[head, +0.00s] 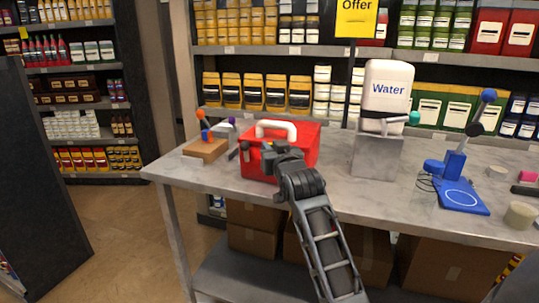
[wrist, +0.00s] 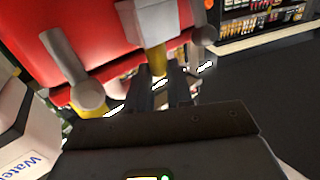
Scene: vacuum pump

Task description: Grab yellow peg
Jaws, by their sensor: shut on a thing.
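The yellow peg (wrist: 156,62) shows in the wrist view as a short yellow piece below a pale grey block on the red box. My gripper (wrist: 160,74) has its two dark fingers at the yellow peg, one on each side, shut on it. The red box (head: 307,148) with a white handle stands on the table in the head view, and its red face (wrist: 90,35) fills the upper left of the wrist view. In the head view my gripper (head: 255,156) is at the front of the red box. The peg is hidden there.
A grey table (head: 330,190) carries a wooden block with coloured knobs (head: 206,148) at left, a water tank (head: 387,88) on a grey stand, and a blue device (head: 458,185) at right. Grey cylinders (wrist: 90,95) jut beside my fingers. Shelves stand behind.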

